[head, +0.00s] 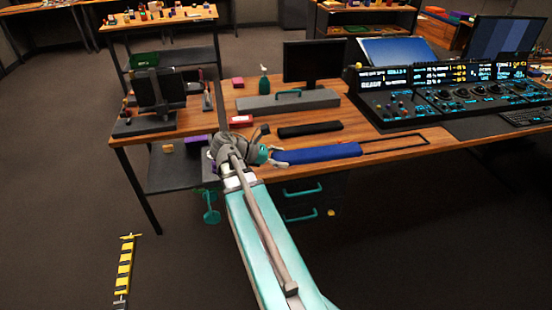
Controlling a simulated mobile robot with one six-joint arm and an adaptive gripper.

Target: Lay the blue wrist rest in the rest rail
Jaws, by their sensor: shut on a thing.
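The blue wrist rest (320,153) is a long bar near the front edge of the desk, level in the picture. My gripper (273,156) is shut on its left end, and the arm hides part of the grip. A thin black outlined frame on the desk, which looks like the rest rail (426,136), shows just right of the wrist rest. The wrist rest's right end meets or overlaps the frame's left end in the picture. I cannot tell whether the wrist rest is touching the desk or held above it, nor whether the frame continues beneath it.
A black bar (310,129) lies behind the wrist rest. Farther back are a grey box with a teal handle (288,101) and a monitor (313,62). The control console (440,97) stands right of them. Drawers with teal handles (303,190) are below the desk.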

